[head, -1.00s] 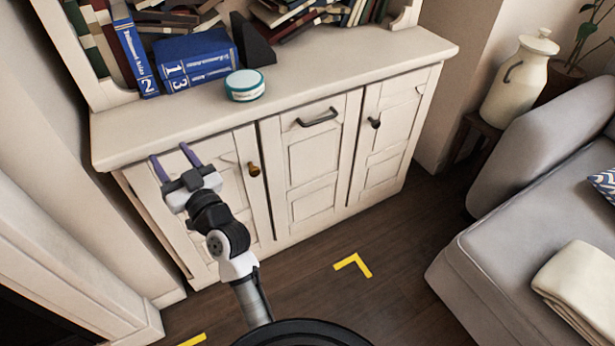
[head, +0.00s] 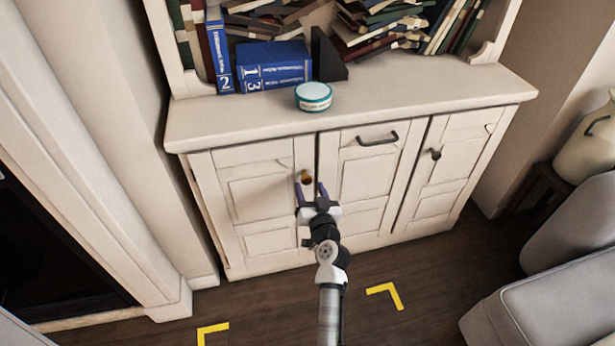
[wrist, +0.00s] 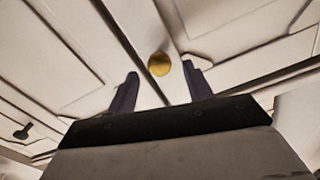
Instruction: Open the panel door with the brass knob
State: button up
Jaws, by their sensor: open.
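The panel door (head: 258,198) is the left door of a cream cabinet and looks closed. Its round brass knob (head: 306,177) sits near the door's upper right edge. My gripper (head: 310,189) is in front of the door at the knob, with its two dark fingers apart. In the wrist view the brass knob (wrist: 159,64) shows between and just beyond the fingertips of my gripper (wrist: 164,75). I cannot tell whether either finger touches the knob. Nothing is held.
A middle panel with a dark bar handle (head: 377,139) and a right door with a dark knob (head: 436,154) adjoin. A round teal-and-white tin (head: 313,96) and blue books (head: 272,66) stand on the cabinet top. A grey sofa (head: 560,300) is at right; yellow marks (head: 385,294) lie on the floor.

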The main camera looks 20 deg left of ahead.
aim_at(307, 182)
jog(key=shift+x, duration=2.25)
grip_shut()
